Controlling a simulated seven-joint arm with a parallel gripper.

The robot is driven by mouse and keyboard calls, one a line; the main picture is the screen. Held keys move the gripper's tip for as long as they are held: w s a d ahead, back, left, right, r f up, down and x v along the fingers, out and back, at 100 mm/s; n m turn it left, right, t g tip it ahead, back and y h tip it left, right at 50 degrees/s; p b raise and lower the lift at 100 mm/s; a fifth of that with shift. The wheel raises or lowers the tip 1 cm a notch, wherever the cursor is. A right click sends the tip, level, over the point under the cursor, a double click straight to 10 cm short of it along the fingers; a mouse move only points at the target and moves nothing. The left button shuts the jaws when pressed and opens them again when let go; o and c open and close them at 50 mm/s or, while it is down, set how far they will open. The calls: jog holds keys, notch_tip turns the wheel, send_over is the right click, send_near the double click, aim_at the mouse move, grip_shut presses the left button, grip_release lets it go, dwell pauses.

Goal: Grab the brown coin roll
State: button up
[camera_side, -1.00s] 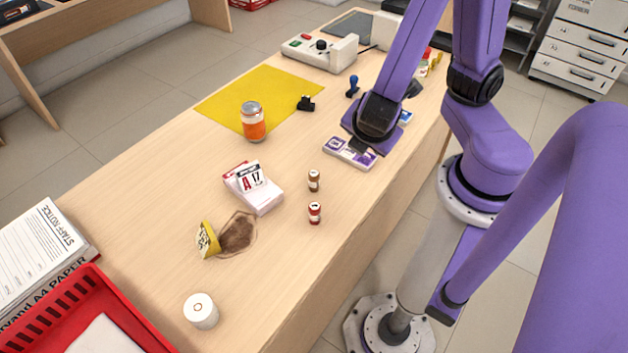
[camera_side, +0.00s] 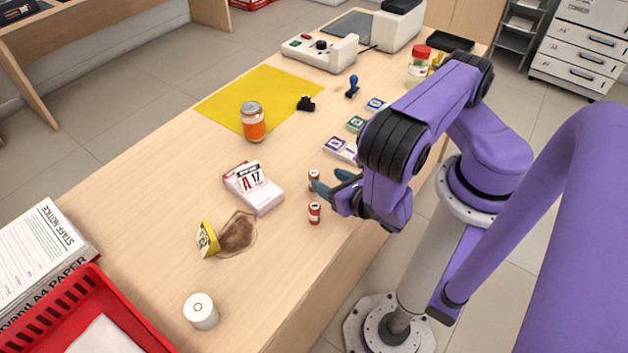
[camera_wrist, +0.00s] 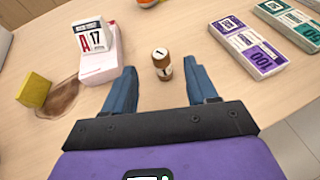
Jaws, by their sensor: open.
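The brown coin roll (camera_wrist: 161,64) stands upright on the counter, a small cylinder with a pale band. In the side view the brown roll (camera_side: 314,176) is partly hidden behind the fingers of my gripper (camera_side: 330,182). A red coin roll (camera_side: 315,213) stands upright just in front of it in the side view. I cannot see the red roll in the wrist view.
A calendar block (camera_side: 258,188) stands left of the rolls, with a tipped yellow container (camera_side: 207,239) and brown spill (camera_side: 237,234) nearby. Purple banknote bundles (camera_wrist: 248,48) lie to the right in the wrist view.

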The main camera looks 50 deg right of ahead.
aim_at(315, 174)
jog(key=shift+w+d+f, duration=0.15)
jog(key=shift+w+f, duration=0.15)
jog(key=shift+w, duration=0.05)
jog(key=shift+x, duration=3.35)
jog(key=shift+c, duration=0.3)
grip_shut()
